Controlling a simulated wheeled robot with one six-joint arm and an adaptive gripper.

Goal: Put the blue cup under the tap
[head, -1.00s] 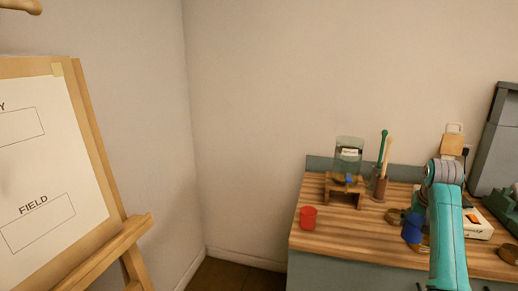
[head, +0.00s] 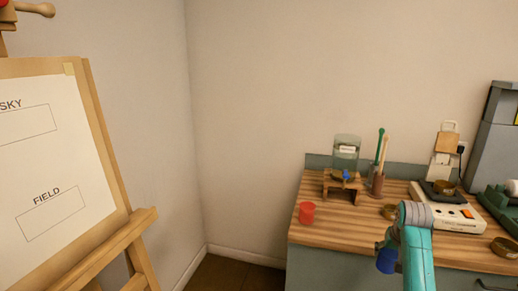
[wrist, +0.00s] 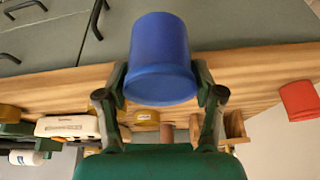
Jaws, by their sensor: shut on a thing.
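The blue cup (wrist: 160,50) is held between the two green fingers of my gripper (wrist: 162,84), which are shut on its sides. In the head view the blue cup (head: 386,262) shows just left of my arm, in front of the table's front edge. My arm mostly hides the gripper there. The tap (head: 346,175) is small and blue, at the bottom of a glass jar (head: 346,150) on a wooden stand (head: 333,187) at the back left of the table. The cup is to the right of the tap and nearer to me.
A red cup (head: 306,212) stands on the table (head: 335,228) left of the stand. A brush holder (head: 376,185) is right of it. Brown bowls (head: 389,212) and a white device (head: 456,216) are further right. An easel (head: 140,225) stands at left. Wood between red cup and bowls is clear.

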